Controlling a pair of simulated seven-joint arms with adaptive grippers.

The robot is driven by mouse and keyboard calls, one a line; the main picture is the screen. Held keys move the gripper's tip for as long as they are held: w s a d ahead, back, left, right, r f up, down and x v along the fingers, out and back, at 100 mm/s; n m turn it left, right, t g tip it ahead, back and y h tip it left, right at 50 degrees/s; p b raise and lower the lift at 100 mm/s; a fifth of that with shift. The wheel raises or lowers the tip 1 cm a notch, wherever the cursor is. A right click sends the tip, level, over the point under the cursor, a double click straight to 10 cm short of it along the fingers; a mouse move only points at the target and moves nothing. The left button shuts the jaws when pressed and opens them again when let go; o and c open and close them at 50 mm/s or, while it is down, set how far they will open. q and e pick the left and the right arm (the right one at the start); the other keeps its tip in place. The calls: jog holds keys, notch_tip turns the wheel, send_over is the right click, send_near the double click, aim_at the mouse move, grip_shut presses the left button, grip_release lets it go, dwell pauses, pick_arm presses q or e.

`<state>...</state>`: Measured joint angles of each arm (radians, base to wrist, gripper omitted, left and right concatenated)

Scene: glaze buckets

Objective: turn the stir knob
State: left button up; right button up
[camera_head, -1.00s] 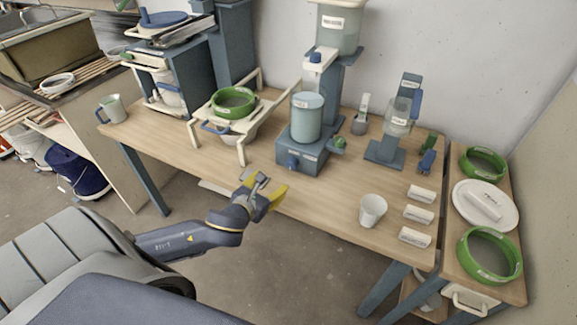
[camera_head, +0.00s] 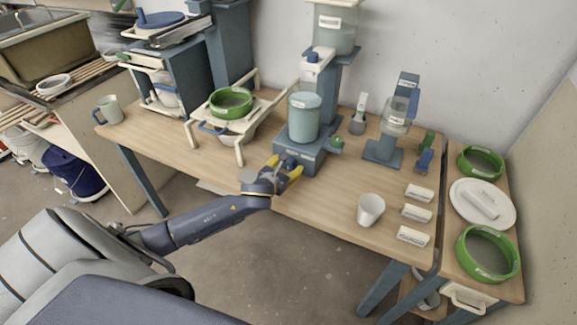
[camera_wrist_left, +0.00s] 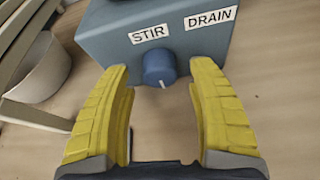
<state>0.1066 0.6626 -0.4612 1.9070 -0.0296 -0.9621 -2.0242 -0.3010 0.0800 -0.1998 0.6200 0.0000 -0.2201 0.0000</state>
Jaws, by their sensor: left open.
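The stir knob (camera_wrist_left: 159,69) is a blue round knob with a white pointer line on the front of a blue-grey base (camera_head: 309,158). The pointer points down in that view. My left gripper (camera_head: 284,167) is open, its yellow fingers on either side of the knob. In the left wrist view the gripper (camera_wrist_left: 161,78) has gaps between both fingers and the knob. A blue-grey bucket (camera_head: 304,117) stands on the base. My right gripper is not in view.
A white cup (camera_head: 370,210) and several white labelled blocks (camera_head: 416,212) lie to the right on the wooden table. A white stand (camera_head: 238,143) with a green ring (camera_head: 231,102) is left of the base. The front table edge is near my arm.

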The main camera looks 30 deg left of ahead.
pick_arm(q)
jog(key=shift+w+f, duration=0.25)
jog(key=shift+w, duration=0.4)
jog(key=c, duration=1.2)
jog(key=shift+a, duration=0.1)
jog(key=shift+c, duration=0.2)
jog(key=shift+n+h, duration=0.7)
jog(key=shift+n, duration=0.3)
jog(key=shift+n+t+h, duration=0.3)
jog(key=shift+n+h, duration=0.5)
jog(key=shift+n, duration=0.5)
